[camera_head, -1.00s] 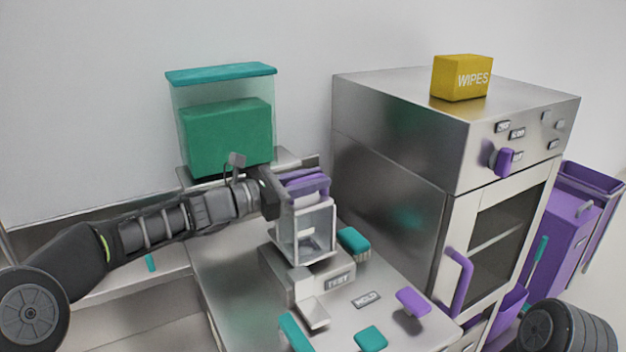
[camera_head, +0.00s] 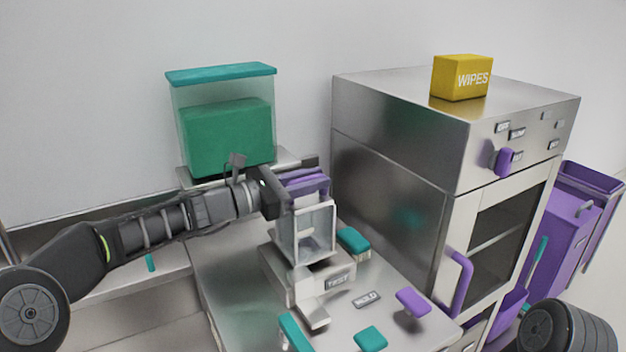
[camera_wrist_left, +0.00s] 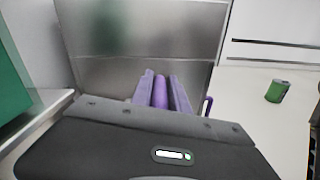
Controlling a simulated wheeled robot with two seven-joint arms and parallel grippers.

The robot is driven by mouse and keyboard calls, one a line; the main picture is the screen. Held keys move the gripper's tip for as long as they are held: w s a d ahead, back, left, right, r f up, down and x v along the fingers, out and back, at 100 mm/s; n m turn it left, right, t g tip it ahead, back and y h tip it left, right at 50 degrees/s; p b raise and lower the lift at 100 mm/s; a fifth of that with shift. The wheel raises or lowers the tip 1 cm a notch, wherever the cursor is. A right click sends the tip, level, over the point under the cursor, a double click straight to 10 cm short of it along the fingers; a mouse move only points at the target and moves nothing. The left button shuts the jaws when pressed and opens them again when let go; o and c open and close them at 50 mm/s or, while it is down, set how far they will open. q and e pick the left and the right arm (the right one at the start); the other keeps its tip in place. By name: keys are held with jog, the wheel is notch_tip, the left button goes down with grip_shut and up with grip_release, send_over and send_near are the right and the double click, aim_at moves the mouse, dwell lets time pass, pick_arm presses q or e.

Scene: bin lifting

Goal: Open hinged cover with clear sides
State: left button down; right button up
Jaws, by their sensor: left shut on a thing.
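The cover (camera_head: 313,230) with clear sides and a pale frame stands on a metal base on the worktop, with purple parts at its top. My left gripper (camera_head: 297,182) comes in from the left at the top of the cover. It is shut on a purple bar there, the cover's handle as far as I can tell. The purple bars (camera_wrist_left: 160,92) also show just beyond the gripper body in the left wrist view. The fingertips are largely hidden, and so is the hinge. My right gripper is not in view.
A steel oven (camera_head: 395,190) with a yellow wipes box (camera_head: 460,79) on top stands close on the right. A clear bin (camera_head: 222,90) with a green block inside stands behind my left arm. Teal and purple pieces lie on the worktop (camera_head: 230,275). A green can (camera_wrist_left: 277,91) shows in the wrist view.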

pick_arm(q)
jog(key=shift+a, duration=0.1)
jog(key=shift+w+r+p, duration=0.15)
jog(key=shift+r+p, duration=0.1)
jog(key=shift+p, duration=0.15)
jog(key=w+r+p, duration=0.1)
jog(key=p, duration=0.1)
jog(key=w+a+r+n+p, duration=0.1)
jog(key=p, duration=0.1)
jog(key=shift+a+p, duration=0.25)
jog(key=shift+p, duration=0.15)
jog(key=w+a+p, duration=0.4)
jog(key=w+p, duration=0.1)
jog(key=shift+w+r, duration=0.15)
jog(key=shift+w, duration=0.25)
jog(key=c, duration=1.3)
grip_release()
jog(key=shift+w, duration=0.1)
jog(key=shift+a, duration=0.1)
